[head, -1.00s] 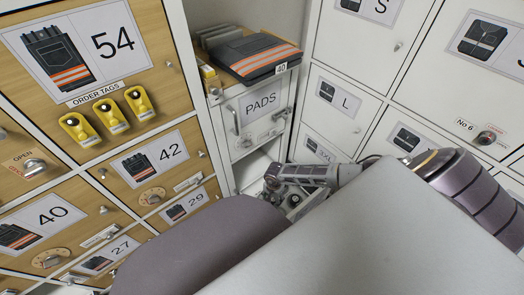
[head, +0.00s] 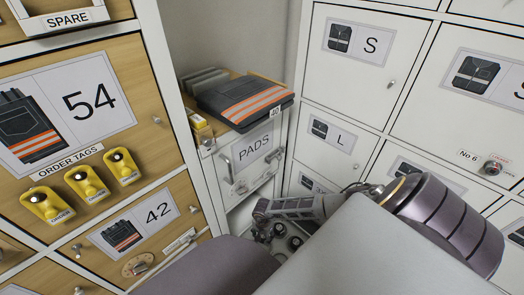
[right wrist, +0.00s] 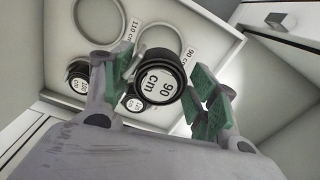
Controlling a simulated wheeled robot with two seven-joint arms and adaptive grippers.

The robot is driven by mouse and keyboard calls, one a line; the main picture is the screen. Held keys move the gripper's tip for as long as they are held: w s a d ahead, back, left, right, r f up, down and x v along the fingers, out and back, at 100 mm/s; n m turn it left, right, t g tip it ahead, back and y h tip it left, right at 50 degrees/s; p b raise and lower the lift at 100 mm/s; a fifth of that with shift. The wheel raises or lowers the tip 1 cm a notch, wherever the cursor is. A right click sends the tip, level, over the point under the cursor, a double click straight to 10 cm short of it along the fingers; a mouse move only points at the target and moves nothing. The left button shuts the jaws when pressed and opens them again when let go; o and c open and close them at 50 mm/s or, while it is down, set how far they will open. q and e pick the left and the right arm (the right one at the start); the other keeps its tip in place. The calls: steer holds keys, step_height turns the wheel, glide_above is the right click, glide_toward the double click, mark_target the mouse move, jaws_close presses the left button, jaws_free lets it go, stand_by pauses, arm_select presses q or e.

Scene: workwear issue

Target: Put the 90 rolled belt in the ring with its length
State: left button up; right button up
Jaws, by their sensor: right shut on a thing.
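In the right wrist view my right gripper (right wrist: 160,90) is shut on a black rolled belt (right wrist: 158,85) marked 90 cm, its label facing the camera. Behind the belt, a pale ring with a 90 cm label (right wrist: 189,55) on a white tray (right wrist: 225,45) is partly covered. Whether the belt touches the tray cannot be told. A second ring (right wrist: 76,22) has a 110 cm label. In the head view my right gripper (head: 264,230) is low by the cabinet corner, small and partly hidden by my own body. My left gripper is not in view.
Other rolled belts lie on the tray, one at left (right wrist: 78,78) and one beside the held belt (right wrist: 133,103). White lockers (head: 335,135) stand right of my arm and wooden lockers (head: 150,180) at left. A PADS drawer front (head: 253,150) is just behind the gripper.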

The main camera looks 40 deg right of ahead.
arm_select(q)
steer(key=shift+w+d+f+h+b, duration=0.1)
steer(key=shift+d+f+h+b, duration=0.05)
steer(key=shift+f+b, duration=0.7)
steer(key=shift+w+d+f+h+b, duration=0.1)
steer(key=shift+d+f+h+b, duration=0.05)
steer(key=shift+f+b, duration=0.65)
arm_select(e)
glide_above(263, 247)
steer(key=shift+w+f, duration=0.15)
steer(key=shift+f, duration=3)
steer(key=shift+f+b, duration=0.65)
steer(key=shift+f, duration=0.3)
steer(key=shift+f+b, duration=0.4)
steer(key=shift+f, duration=0.25)
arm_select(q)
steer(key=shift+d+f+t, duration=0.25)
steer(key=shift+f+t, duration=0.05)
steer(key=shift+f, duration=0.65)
arm_select(e)
steer(key=shift+d+f, duration=0.1)
steer(key=shift+f, duration=0.15)
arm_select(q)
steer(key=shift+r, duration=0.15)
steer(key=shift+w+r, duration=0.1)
arm_select(e)
steer(key=shift+f, duration=0.2)
